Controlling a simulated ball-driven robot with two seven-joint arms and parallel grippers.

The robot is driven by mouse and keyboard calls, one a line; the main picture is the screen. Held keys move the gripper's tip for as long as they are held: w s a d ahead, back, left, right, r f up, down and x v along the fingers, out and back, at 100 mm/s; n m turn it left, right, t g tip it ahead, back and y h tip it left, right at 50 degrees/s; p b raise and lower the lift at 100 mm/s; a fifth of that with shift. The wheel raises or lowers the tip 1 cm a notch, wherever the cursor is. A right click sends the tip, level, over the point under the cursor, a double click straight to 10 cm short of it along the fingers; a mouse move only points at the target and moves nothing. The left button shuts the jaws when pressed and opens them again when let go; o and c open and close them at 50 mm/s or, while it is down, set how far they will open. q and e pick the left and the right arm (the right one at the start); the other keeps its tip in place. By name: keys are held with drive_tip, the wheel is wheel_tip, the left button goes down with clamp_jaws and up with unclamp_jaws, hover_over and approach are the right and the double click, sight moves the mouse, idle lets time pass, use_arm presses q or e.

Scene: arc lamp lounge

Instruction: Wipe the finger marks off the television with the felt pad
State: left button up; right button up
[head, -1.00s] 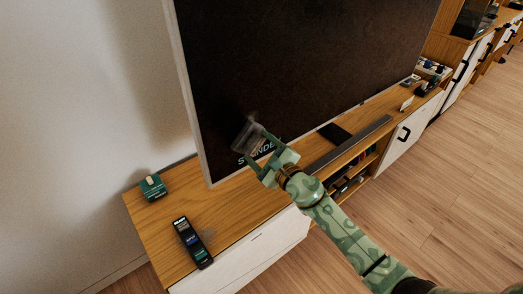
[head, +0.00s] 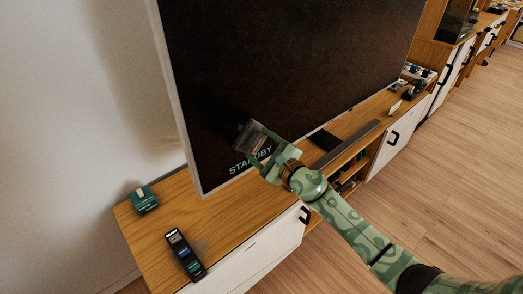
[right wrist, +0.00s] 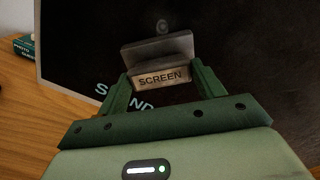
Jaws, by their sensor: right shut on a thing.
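The television (head: 300,60) is a large dark screen with a pale frame, standing on a wooden cabinet. It shows STANDBY lettering near its lower left corner. My right gripper (head: 262,146) is shut on the felt pad (head: 247,134), a grey block, in front of the lower left of the screen. In the right wrist view the pad (right wrist: 157,50) sits between the fingers with a SCREEN label on its holder. A small pale round mark (right wrist: 162,26) shows on the screen just beyond the pad. I cannot tell whether the pad touches the glass. My left gripper is out of view.
A black flat object (head: 324,139) lies behind the bar. Small items stand farther right.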

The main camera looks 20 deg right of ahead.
drive_tip(key=shift+s+a+r+p, duration=0.1)
drive_tip(key=shift+s+a+p, duration=0.15)
drive_tip(key=shift+a, duration=0.4)
drive_tip(key=shift+s+a+r+p, duration=0.1)
drive_tip(key=shift+s+a+p, duration=0.1)
drive_tip(key=shift+a, duration=0.45)
drive_tip(key=shift+s+a+p, duration=0.15)
drive_tip(key=shift+a+p, duration=0.1)
drive_tip(key=shift+a, duration=0.4)
drive_tip(key=d, duration=0.1)
drive_tip(key=w+d+r, duration=0.1)
drive_tip(key=shift+d, duration=0.35)
drive_tip(key=shift+w+d+r, duration=0.25)
drive_tip(key=shift+d, duration=0.35)
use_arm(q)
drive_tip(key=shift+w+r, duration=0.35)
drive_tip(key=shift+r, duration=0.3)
